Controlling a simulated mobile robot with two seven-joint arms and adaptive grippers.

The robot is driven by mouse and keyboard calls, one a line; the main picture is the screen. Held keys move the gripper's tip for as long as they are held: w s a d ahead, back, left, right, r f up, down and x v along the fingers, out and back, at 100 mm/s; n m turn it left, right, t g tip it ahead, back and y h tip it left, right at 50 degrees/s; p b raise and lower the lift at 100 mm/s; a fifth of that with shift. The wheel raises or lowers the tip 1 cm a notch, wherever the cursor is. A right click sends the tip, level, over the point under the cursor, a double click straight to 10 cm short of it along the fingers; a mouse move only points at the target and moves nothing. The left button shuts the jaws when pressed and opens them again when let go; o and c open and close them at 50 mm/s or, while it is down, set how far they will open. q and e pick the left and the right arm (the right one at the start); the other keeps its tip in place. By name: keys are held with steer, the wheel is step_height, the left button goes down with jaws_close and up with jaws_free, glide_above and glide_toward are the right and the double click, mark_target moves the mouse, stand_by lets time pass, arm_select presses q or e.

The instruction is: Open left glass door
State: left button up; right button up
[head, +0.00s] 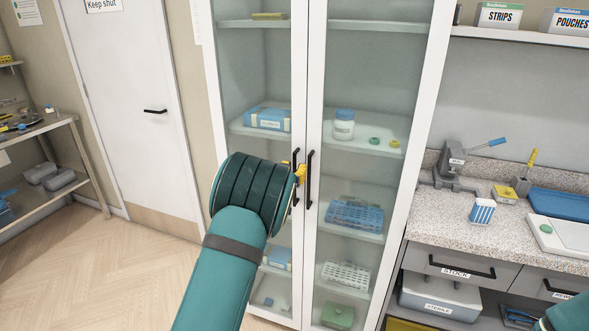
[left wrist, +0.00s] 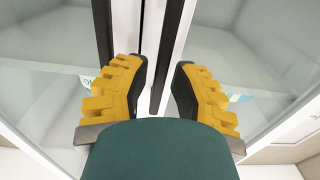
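The left glass door (head: 262,70) of the tall white cabinet appears closed, beside the right glass door (head: 375,75). Each has a vertical black handle at the middle seam: the left handle (head: 295,175) and the right handle (head: 309,180). My left gripper (head: 299,175) is at the left handle, its fingers partly hidden by my teal wrist. In the left wrist view its yellow fingers (left wrist: 160,90) are apart, with a black handle bar (left wrist: 166,55) between them. Another bar (left wrist: 103,28) passes outside the left finger. I cannot tell whether the fingers touch a bar. My right gripper is out of view.
A granite counter (head: 455,212) with a lever press (head: 458,165) and drawers stands right of the cabinet. A white room door (head: 135,100) and a metal shelf rack (head: 75,150) are to the left. The wooden floor (head: 130,260) before the cabinet's left side looks clear.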

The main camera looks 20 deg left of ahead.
arm_select(q)
steer(key=shift+w, duration=0.4)
jaws_close()
steer(key=shift+s, duration=0.1)
